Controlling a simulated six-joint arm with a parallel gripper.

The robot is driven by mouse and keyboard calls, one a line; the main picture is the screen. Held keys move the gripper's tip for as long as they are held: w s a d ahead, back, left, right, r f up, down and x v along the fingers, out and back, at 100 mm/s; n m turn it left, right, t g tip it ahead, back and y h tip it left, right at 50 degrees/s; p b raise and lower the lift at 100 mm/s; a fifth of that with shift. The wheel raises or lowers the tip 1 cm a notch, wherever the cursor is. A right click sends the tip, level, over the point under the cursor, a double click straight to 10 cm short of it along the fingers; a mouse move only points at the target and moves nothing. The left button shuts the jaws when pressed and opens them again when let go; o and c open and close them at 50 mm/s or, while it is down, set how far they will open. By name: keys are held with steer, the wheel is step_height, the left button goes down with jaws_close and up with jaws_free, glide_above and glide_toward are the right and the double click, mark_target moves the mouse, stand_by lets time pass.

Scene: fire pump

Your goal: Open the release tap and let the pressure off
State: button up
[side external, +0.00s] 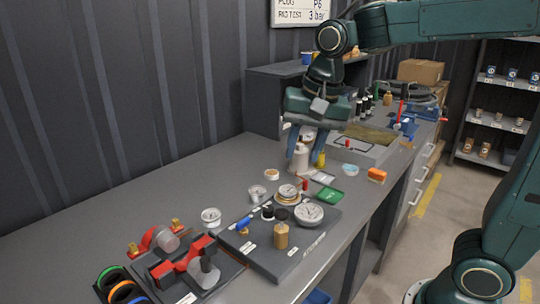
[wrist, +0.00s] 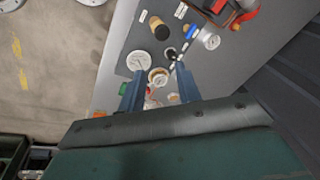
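A dark pump board (side external: 290,262) lies on the bench and also shows in the wrist view (wrist: 135,38). It carries a large white gauge (side external: 310,214), a brass-rimmed gauge (side external: 288,192), black knobs (side external: 274,212), a tan cylinder (side external: 281,235) and a blue-handled fitting (side external: 243,225). A small red part (side external: 305,184) stands by the brass-rimmed gauge. I cannot tell which part is the release tap. My gripper (side external: 302,162) is over the bench just behind the board. Its blue fingers are apart; in the wrist view (wrist: 160,88) the brass-rimmed gauge (wrist: 158,77) appears between them. A pale cylinder (side external: 302,157) shows by the fingers, its contact unclear.
Red clamp-like fittings (side external: 188,262) stand at the front left. Loose gauges (side external: 211,216) lie beside the board. A green tray (side external: 328,195) and an orange block (side external: 376,175) lie to its right. A grey cabinet (side external: 265,108) stands behind. The bench's left side is clear.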

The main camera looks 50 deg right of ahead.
steer(key=w+a+f+m+g, duration=0.1)
steer(key=w+a+f+m, duration=0.2)
steer(key=w, duration=0.4)
steer(key=m+g, duration=0.2)
steer(key=m, duration=0.3)
glide_above(243, 221)
step_height(243, 221, down, 4)
steer(key=shift+f, duration=0.1)
steer(key=shift+f, duration=0.1)
step_height(243, 221, down, 14)
steer(key=shift+r, duration=0.2)
jaws_close()
